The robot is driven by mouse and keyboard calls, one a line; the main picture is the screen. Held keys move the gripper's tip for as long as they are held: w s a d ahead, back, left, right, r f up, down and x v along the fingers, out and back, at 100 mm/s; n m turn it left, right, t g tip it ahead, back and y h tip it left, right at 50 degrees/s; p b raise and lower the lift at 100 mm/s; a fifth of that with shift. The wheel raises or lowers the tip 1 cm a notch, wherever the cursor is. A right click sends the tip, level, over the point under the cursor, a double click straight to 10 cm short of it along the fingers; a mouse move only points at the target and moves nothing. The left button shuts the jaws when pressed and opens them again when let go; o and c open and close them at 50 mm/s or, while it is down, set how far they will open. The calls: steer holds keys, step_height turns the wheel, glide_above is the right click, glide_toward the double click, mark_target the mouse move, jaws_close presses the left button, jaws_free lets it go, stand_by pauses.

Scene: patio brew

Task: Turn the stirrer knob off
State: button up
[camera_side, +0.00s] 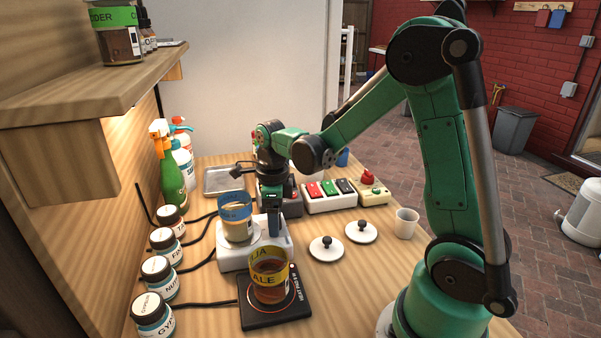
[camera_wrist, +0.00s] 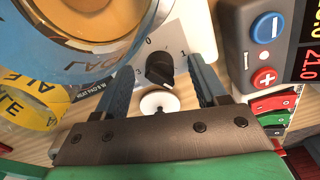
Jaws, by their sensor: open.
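The white stirrer (camera_side: 228,262) stands on the wooden bench with a blue-banded beaker (camera_side: 236,214) on top. In the wrist view its black knob (camera_wrist: 158,70) sits on a light dial face with the numbers 0, 1 and 3 readable. The knob's long shape slants toward the lower right, away from the 0; I cannot tell which end is the pointer. My gripper (camera_wrist: 168,80) is open, with one finger on each side of the knob and gaps visible between. In the side view my gripper (camera_side: 273,222) points down at the stirrer's right end and hides the knob.
A hot plate (camera_side: 292,312) with a yellow-banded beaker (camera_side: 269,276) stands in front of the stirrer. Two white lids (camera_side: 326,254) and a white cup (camera_side: 407,222) lie to the right. A switch box (camera_side: 330,204) stands behind. Labelled jars (camera_side: 160,282) line the left.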

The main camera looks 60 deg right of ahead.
jaws_close()
steer(key=shift+n, duration=0.3)
steer(key=n, duration=0.9)
steer(key=shift+n, duration=0.4)
stand_by(0.3)
